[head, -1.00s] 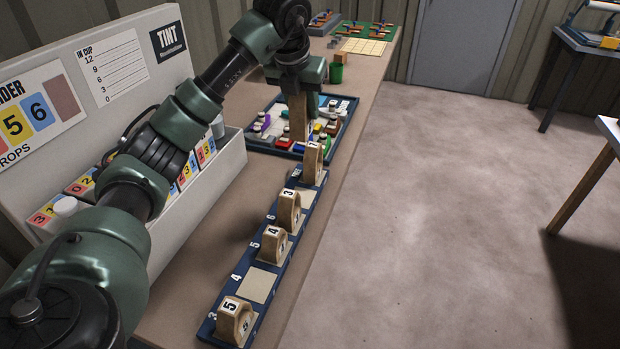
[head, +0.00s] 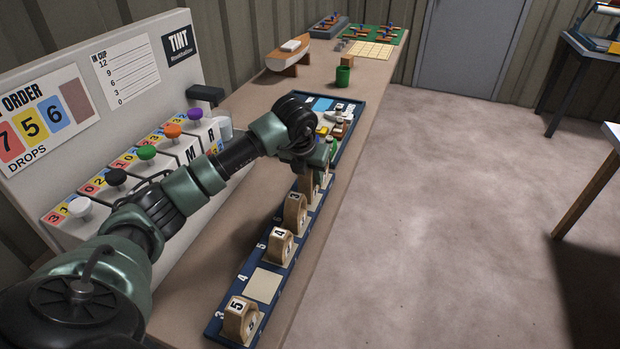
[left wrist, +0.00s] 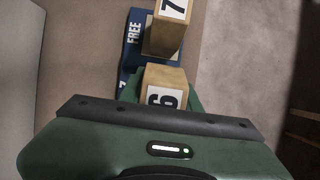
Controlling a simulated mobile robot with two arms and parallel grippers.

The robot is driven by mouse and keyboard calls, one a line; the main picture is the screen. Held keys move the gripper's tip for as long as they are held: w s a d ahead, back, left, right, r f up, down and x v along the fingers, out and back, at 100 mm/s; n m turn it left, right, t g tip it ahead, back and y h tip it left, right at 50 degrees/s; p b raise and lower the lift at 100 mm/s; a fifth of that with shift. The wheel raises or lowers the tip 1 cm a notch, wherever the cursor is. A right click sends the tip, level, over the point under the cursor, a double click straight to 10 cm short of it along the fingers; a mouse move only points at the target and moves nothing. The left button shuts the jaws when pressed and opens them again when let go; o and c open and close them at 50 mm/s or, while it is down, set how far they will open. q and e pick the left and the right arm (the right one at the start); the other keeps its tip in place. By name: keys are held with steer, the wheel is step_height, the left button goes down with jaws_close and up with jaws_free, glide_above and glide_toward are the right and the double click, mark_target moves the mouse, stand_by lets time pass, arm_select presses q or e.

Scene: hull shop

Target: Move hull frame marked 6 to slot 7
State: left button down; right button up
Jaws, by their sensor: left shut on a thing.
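The hull frame marked 6 (left wrist: 165,99) is a tan wooden piece with a white number plate, seen in the left wrist view. My left gripper (head: 311,170) is shut on it over the far part of the blue slot rack (head: 238,277). I cannot tell whether the frame touches the rack. Frame 7 (left wrist: 169,27) stands just beyond it by the FREE label. The label beside frame 6 is mostly hidden. Nearer in the rack stand frame 3 (head: 295,212), frame 4 (head: 281,244) and frame 5 (head: 240,320). The slot labelled 4 is empty. My right gripper is not in view.
A tint dispenser (head: 110,135) with coloured knobs stands left of the rack. Beyond my gripper lies a dark blue tray (head: 358,110) of small parts. The bench's right edge is close to the rack.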

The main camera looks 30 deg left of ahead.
arm_select(q)
steer(key=shift+f, duration=0.85)
steer(key=c, duration=1)
jaws_free()
steer(key=shift+f, duration=0.1)
steer(key=p+v, duration=0.7)
steer(key=v, duration=0.4)
steer(key=shift+w+a, duration=0.1)
steer(key=shift+s+r+p, duration=0.3)
steer(key=shift+s+r, duration=0.05)
steer(key=shift+r, duration=0.3)
